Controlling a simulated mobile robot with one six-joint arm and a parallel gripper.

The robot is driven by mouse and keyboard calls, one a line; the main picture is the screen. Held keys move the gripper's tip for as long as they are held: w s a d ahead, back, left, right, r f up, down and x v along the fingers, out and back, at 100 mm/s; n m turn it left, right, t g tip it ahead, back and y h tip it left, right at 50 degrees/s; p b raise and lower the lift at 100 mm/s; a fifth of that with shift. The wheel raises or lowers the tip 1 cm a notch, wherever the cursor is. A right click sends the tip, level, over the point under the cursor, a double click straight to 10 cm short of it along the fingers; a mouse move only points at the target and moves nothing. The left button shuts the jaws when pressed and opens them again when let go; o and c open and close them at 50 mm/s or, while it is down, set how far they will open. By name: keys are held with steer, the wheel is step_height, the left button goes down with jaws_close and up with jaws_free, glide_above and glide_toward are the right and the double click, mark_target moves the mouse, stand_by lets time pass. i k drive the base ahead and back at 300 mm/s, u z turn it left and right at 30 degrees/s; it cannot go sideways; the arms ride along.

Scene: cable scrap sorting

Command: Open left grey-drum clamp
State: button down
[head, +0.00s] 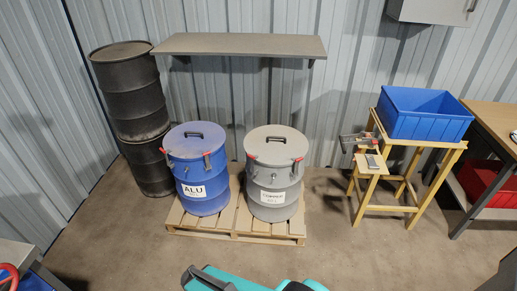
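The grey drum (273,178) stands upright on the right half of a wooden pallet (236,228), with a label that seems to read COPPER. Its grey lid (277,148) is on, with a dark handle on top. The left grey-drum clamp (251,156) shows as a small red-tipped piece at the left of the rim. A similar red-tipped right clamp (299,159) sits at the right of the rim. Both are too small to tell whether they are open or shut. My gripper is not in view; only teal and dark parts of my body show at the bottom edge.
A blue drum (200,178) labelled ALU stands close left of the grey drum. A grey shelf (238,45) juts from the wall above both. Black drums (130,90) are stacked at left. A wooden stand (399,147) with a blue bin (425,128) is at right. Floor before the pallet is clear.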

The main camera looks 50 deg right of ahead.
mark_target(253, 157)
steer(key=z, duration=0.25)
steer(key=i, duration=0.95)
steer(key=u, duration=0.3)
